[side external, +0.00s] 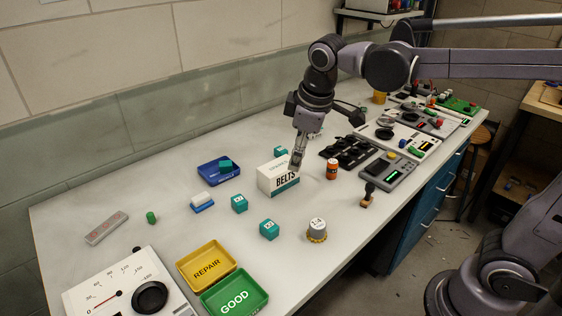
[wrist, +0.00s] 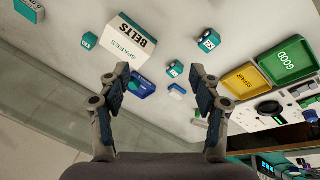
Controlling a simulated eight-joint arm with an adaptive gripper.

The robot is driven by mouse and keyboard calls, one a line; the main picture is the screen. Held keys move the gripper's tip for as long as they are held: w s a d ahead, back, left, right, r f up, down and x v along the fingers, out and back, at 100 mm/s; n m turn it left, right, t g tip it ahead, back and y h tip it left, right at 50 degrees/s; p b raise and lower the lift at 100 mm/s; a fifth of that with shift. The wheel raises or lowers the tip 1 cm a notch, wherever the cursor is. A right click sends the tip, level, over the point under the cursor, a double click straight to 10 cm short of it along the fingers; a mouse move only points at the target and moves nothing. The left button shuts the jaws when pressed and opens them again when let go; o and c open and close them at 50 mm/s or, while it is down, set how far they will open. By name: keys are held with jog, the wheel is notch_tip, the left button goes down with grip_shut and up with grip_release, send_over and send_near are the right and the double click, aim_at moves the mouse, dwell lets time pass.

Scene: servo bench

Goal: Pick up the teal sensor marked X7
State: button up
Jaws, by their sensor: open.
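Several teal cube sensors are in view; their marks are too small to read surely, so I cannot tell which is X7. In the side view, two marked cubes stand on the open bench, one nearer the front (side external: 269,229) and one left of it (side external: 239,203). A third cube (side external: 280,152) is partly hidden behind the BELTS box (side external: 275,179). A teal piece (side external: 225,164) lies in the blue tray (side external: 212,176). My gripper (side external: 296,166) is open and empty, above the bench by the box. In the wrist view, cubes (wrist: 208,40) (wrist: 175,69) (wrist: 89,40) appear beyond the open fingers (wrist: 156,76).
The yellow REPAIR tray (side external: 208,279) and green GOOD tray (side external: 236,307) lie at the front. An orange bottle (side external: 332,169), a stamp (side external: 367,195) and a round weight-like piece (side external: 317,230) stand right of the cubes. Bare bench surrounds the two front cubes.

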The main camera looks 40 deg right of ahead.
jog(key=w+a+f+n+g+h, duration=0.1)
jog(key=w+a+n+g+h, duration=0.1)
jog(key=w+a+n, duration=0.45)
jog(key=n+g+h, duration=0.2)
jog(key=n, duration=0.1)
send_near(236, 200)
jog(key=shift+x, duration=4.35)
jog(key=shift+s, duration=0.1)
jog(key=c, duration=1.1)
